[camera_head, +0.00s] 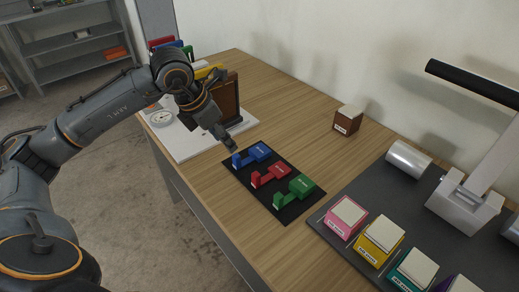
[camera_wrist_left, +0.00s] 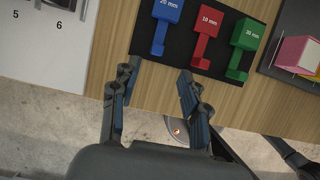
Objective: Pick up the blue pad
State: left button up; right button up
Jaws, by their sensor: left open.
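The blue pad (camera_head: 258,152) lies at the far left end of a black mat (camera_head: 286,213), in a row with a red pad (camera_head: 270,175) and a green pad (camera_head: 297,190). In the left wrist view the blue pad (camera_wrist_left: 167,12) reads "20 mm"; the top edge cuts it off. The red pad (camera_wrist_left: 207,22) reads "10 mm" and the green pad (camera_wrist_left: 247,33) "30 mm". My left gripper (camera_head: 231,146) is above the table beside the blue pad's near end. In the wrist view its fingers (camera_wrist_left: 157,85) are spread and empty, short of the pad.
A white board (camera_head: 196,144) with a dial and a brown upright block (camera_head: 226,97) stand left of the mat. A small brown box (camera_head: 347,120) sits behind. A dark tray (camera_head: 410,180) with coloured boxes and a white stand is at right.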

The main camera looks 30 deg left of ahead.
aim_at(236, 156)
pick_arm(q)
jog(key=x, duration=0.4)
jog(key=shift+w+d+f, duration=0.1)
jog(key=shift+f, duration=0.3)
jog(key=p+x, duration=0.1)
jog(key=x, duration=0.2)
jog(key=shift+w, duration=0.1)
jog(key=shift+p+x, duration=0.45)
jog(key=shift+x, duration=0.8)
jog(key=shift+w+f, duration=0.2)
jog(key=shift+f, duration=0.1)
grip_shut()
pick_arm(e)
jog(key=shift+s+r, duration=1)
jog(key=shift+s, duration=0.15)
